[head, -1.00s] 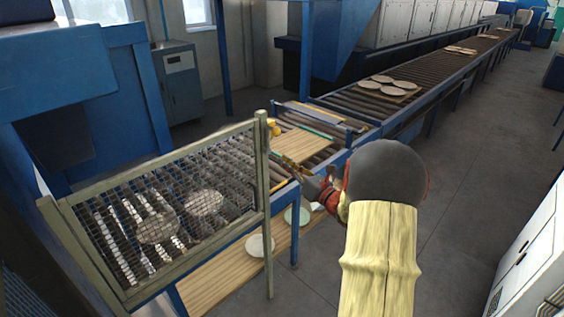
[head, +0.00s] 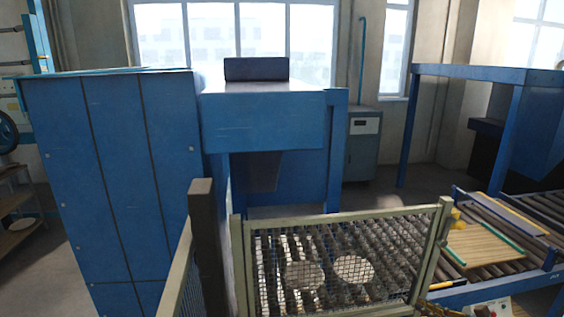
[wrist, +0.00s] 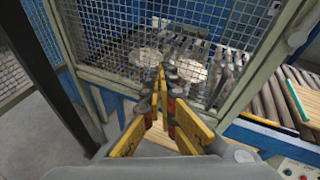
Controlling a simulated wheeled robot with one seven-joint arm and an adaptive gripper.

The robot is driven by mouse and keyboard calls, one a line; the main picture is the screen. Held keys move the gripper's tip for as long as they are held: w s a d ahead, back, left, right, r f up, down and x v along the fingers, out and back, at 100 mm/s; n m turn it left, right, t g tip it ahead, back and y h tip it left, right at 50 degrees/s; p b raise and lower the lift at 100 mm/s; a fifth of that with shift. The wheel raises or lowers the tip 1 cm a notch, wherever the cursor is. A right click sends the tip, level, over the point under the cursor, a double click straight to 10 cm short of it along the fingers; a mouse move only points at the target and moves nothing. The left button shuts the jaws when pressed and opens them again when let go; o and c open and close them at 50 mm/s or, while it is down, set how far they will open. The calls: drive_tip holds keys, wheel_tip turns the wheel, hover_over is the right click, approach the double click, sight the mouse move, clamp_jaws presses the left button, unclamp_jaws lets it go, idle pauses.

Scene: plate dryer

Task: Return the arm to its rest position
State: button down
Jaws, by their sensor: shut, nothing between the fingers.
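My gripper (wrist: 162,78) shows in the wrist view with its two yellow-backed fingers drawn together at the tips. It is shut and holds nothing. It points towards the mesh guard (wrist: 220,50) of the roller conveyor, with the fingertips overlapping the mesh in the picture; I cannot tell how close they are to it. The head view shows no clear sight of my gripper or arm. Pale round plates (head: 353,269) lie on the rollers behind the mesh; they also show in the wrist view (wrist: 190,68).
The framed mesh guard (head: 330,225) and a dark post (head: 208,245) stand in front. A big blue machine (head: 115,170) fills the left. A wooden board (head: 490,243) lies on the rollers at the right. Bare floor (wrist: 75,148) shows at the left of the wrist view.

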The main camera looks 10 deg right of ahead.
drive_tip(key=s+a+f+n+g+h, duration=0.1)
drive_tip(key=s+a+n+g, duration=1)
drive_tip(key=s+a+n, duration=0.7)
drive_tip(key=s+a+r+n+t+h+b, duration=0.1)
drive_tip(key=s+a+r+n+t+h, duration=0.2)
drive_tip(key=a+r+n, duration=0.5)
drive_tip(key=shift+s+a+r+n+h+b, duration=0.25)
drive_tip(key=shift+s+r+n+h, duration=0.75)
drive_tip(key=shift+n, duration=1)
drive_tip(key=shift+w+d+r+y, duration=0.1)
drive_tip(key=shift+r+y, duration=0.1)
drive_tip(key=shift+y, duration=0.1)
drive_tip(key=c, duration=2.5)
unclamp_jaws()
